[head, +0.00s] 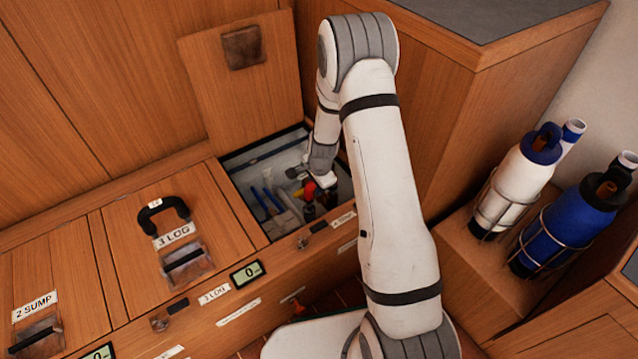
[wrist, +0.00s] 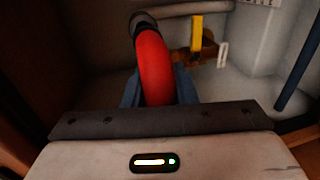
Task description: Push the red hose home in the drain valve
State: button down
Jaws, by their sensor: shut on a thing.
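The red hose (wrist: 153,68) rises between the blue-grey fingers of my gripper (wrist: 158,92) in the wrist view and bends toward a dark collar (wrist: 144,20) at its far end. My gripper is shut on the hose. In the head view my arm reaches into an open floor compartment, and a small red part of the hose (head: 309,190) shows beside my wrist. A brass fitting with a yellow lever (wrist: 196,34) sits to the right of the hose; it may be the drain valve. I cannot tell how the hose end meets a valve, as the collar's far side is hidden.
The compartment's wooden rim (head: 222,190) surrounds my arm closely. Blue pipes (head: 268,200) stand in its left part. Its lid (head: 240,85) leans open behind. A closed hatch labelled 3 LOG (head: 130,215) lies left. Two racked bottles (head: 515,180) stand at right.

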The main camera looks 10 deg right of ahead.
jog(key=shift+f+b, duration=1.55)
jog(key=shift+f, duration=0.55)
jog(key=c, duration=1.1)
grip_release()
jog(key=shift+r, duration=0.1)
jog(key=o, duration=0.4)
jog(key=shift+s, duration=0.1)
jog(key=shift+r+p, duration=3.4)
jog(key=shift+r, duration=0.1)
jog(key=shift+r, duration=0.1)
